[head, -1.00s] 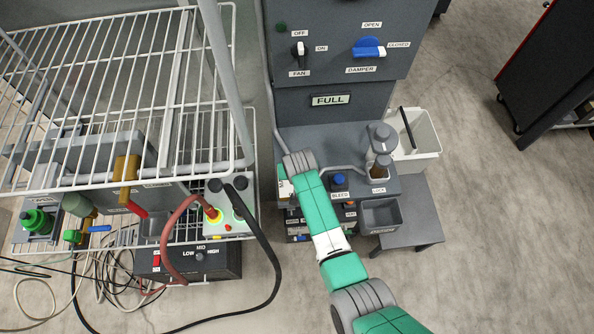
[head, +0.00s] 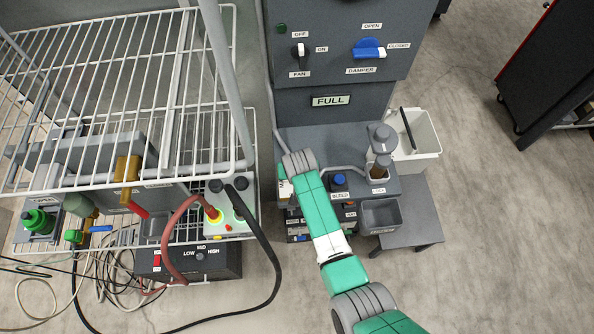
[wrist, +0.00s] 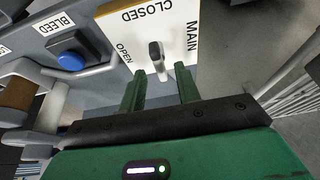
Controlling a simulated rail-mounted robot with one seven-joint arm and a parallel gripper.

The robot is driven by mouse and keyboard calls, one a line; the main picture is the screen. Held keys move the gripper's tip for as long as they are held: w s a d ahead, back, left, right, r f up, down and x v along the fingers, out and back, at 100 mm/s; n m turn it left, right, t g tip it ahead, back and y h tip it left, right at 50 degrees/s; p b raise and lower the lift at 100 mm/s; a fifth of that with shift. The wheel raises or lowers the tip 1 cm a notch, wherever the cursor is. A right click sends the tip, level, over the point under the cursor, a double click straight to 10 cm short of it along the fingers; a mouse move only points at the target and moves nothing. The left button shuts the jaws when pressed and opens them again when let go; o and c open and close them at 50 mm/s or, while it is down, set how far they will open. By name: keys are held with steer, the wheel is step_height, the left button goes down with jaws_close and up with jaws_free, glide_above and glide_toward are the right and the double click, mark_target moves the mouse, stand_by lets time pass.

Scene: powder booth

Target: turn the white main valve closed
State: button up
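The plate is marked CLOSED, OPEN and MAIN. My gripper (wrist: 161,82) is open and empty, with one green finger on each side of the handle's near end. I cannot tell whether either finger touches it, or exactly which mark the handle points at. In the head view only a sliver of the white plate (head: 285,189) shows beside my arm, which hides the handle and my fingers.
A blue BLEED knob (wrist: 71,61) sits left of the plate; it also shows in the head view (head: 338,180). A bent grey rail (wrist: 80,73) runs close by. A wire rack (head: 110,90) stands left. A grey bin (head: 381,215) and white bucket (head: 424,135) are at right.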

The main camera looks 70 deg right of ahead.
steer(key=p+v, duration=0.1)
steer(key=v, duration=0.5)
steer(key=shift+r, duration=0.2)
steer(key=shift+s+a, duration=0.1)
